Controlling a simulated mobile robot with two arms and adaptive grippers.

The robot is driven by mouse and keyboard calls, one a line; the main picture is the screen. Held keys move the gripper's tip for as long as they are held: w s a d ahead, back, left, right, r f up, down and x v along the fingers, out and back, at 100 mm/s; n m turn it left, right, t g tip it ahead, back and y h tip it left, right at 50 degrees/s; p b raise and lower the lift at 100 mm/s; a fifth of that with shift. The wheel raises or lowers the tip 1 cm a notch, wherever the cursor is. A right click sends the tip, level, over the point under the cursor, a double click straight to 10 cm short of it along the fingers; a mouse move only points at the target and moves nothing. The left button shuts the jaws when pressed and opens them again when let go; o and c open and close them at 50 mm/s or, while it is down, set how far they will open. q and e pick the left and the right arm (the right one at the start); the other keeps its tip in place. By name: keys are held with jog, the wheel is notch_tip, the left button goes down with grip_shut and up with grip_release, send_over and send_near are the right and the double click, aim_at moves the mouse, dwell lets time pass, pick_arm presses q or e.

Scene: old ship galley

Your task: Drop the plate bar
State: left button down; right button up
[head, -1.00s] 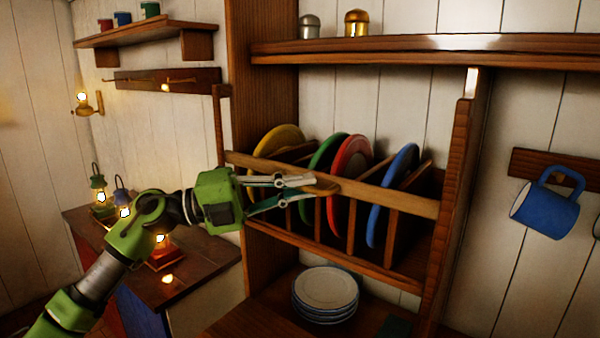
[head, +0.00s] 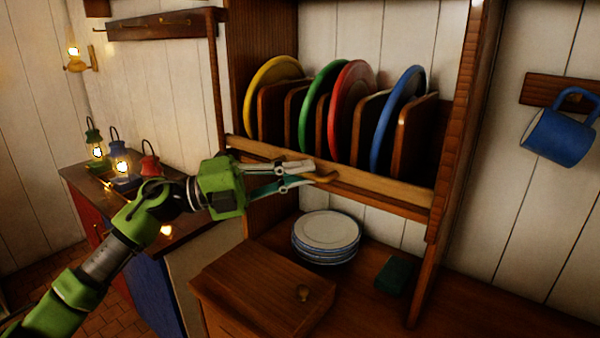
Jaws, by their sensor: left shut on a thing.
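The plate bar (head: 390,188) is a long light-brown wooden rail across the front of the plate rack. It sits low, along the rack's bottom front edge, below most of the plates. My left gripper (head: 312,174) is shut on the bar near its middle, at a small wooden grip. Behind the bar stand a yellow plate (head: 262,88), a green plate (head: 312,100), a red plate (head: 345,100) and a blue plate (head: 394,110), upright between wooden dividers. My right gripper is not in view.
White plates with blue rims (head: 327,236) are stacked below the rack. A dark green block (head: 394,275) and a wooden box with a knob (head: 262,283) are near them. A blue mug (head: 556,138) hangs at right. Lanterns (head: 122,165) stand on the left counter.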

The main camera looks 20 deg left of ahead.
pick_arm(q)
jog(key=c, duration=2.1)
grip_release()
jog(key=shift+f, duration=0.45)
jog(key=shift+c, duration=0.2)
jog(key=shift+r, duration=0.15)
jog(key=shift+s+a, duration=0.1)
jog(key=shift+a, duration=0.1)
jog(key=v, duration=1.1)
jog(key=shift+a, duration=0.3)
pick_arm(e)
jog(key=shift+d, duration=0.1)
